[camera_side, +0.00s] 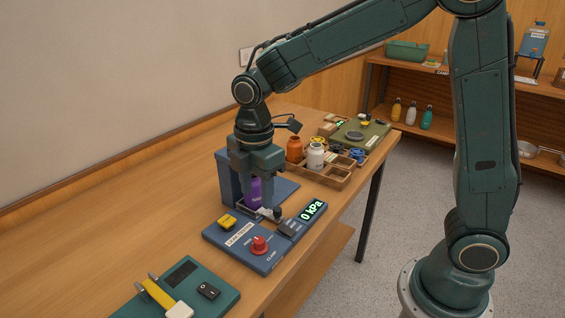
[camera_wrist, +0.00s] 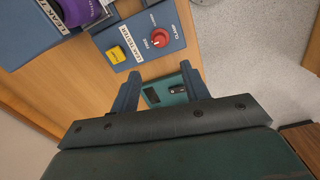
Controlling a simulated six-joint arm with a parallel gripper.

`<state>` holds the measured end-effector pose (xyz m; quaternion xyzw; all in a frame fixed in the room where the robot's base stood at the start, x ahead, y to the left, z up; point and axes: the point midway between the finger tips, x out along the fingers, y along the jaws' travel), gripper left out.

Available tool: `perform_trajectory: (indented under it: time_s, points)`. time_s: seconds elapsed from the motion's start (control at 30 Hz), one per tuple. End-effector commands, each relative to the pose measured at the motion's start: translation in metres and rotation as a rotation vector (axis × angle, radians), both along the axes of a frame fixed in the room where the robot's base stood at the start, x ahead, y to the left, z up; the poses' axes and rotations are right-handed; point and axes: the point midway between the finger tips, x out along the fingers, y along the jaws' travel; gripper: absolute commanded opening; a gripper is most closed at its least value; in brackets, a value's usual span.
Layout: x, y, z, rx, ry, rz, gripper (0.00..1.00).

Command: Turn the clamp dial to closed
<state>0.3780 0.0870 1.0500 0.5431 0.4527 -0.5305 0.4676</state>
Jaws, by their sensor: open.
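The leak tester (camera_side: 232,245) is a blue panel on the wooden bench. Its red clamp dial (camera_side: 259,244) shows whole in the wrist view (camera_wrist: 160,38), beside small white lettering; I cannot tell for sure where it points. A purple bottle (camera_side: 255,190) stands upright in the tester's blue stand, and its top is cut off in the wrist view (camera_wrist: 78,10). My gripper (camera_side: 256,200) points down, open, in front of the bottle in the side view. In the wrist view the spread fingers (camera_wrist: 157,78) are empty, with the dial beyond their tips and the bottle outside them.
A yellow button (camera_side: 227,222) and a lit display (camera_side: 313,210) reading 0 kPa sit on the tester. A green switch panel (camera_side: 225,297) with a yellow-handled lever lies at the near end. A wooden tray (camera_side: 337,183) holds an orange and a white bottle farther back.

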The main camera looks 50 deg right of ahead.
Motion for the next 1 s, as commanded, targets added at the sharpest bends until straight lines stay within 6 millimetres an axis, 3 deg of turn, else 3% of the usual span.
perform_trajectory:
  time_s: [0.37,1.0]
  points:
    - [0.000,-0.001,-0.026,0.000,0.004,-0.003,0.46]
    - [0.002,-0.001,-0.117,0.000,0.004,-0.003,0.46]
